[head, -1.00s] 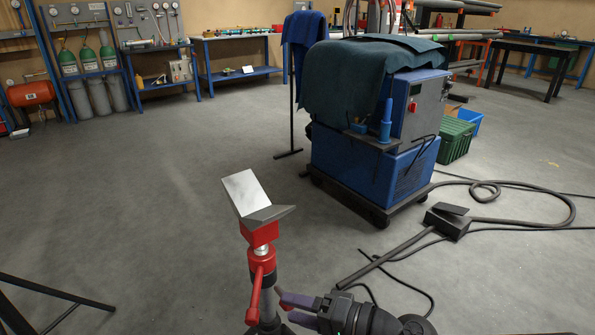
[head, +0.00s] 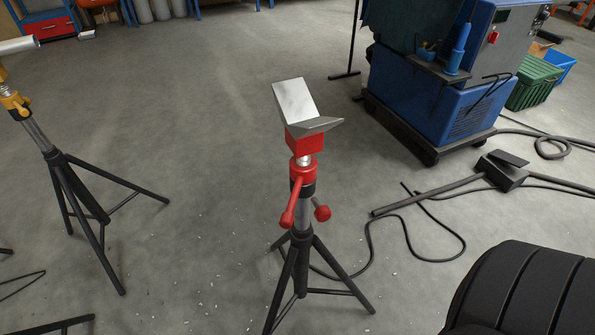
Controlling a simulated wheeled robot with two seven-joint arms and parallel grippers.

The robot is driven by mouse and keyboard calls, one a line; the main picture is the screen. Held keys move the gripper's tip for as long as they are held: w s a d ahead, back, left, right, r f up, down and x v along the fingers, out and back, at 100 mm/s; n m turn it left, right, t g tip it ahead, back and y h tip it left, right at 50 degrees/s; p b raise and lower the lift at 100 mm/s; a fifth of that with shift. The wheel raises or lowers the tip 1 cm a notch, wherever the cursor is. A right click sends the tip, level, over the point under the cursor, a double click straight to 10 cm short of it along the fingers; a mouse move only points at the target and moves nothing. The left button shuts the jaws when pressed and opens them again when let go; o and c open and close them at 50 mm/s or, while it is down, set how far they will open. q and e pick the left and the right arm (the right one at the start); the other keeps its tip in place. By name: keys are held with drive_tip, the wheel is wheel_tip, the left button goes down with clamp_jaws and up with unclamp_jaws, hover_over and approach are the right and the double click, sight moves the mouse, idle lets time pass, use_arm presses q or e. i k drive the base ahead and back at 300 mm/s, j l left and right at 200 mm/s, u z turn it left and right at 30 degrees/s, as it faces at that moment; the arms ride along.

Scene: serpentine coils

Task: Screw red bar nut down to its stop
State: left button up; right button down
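The red bar nut (head: 303,172) sits on the post of a tripod stand (head: 300,265) in the middle of the head view. One arm of its bar, with a red knob (head: 287,218), points down toward me; another red knob (head: 322,213) shows lower right. A dark collar (head: 303,189) shows right below the nut; I cannot tell whether they touch. Above it a short bright piece of screw (head: 303,160) shows under the red block (head: 305,140) that carries the tilted metal V-head (head: 296,100). Neither of my grippers is in view.
A yellow-topped tripod stand (head: 60,170) stands at the left. A blue machine on a cart (head: 430,95) is behind right, with a foot pedal (head: 500,170) and cables on the floor. A black ribbed part, likely my arm, fills the lower right. The floor between the stands is clear.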

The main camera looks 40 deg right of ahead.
sight(300, 176)
drive_tip(key=k+l+u, duration=0.1)
drive_tip(key=l, duration=0.25)
drive_tip(key=k+l+u, duration=0.15)
drive_tip(key=l, duration=0.2)
drive_tip(key=k+l+u, duration=0.1)
drive_tip(key=k+l, duration=0.15)
drive_tip(key=k+l+u, duration=0.1)
drive_tip(key=l, duration=0.35)
drive_tip(key=k, duration=0.05)
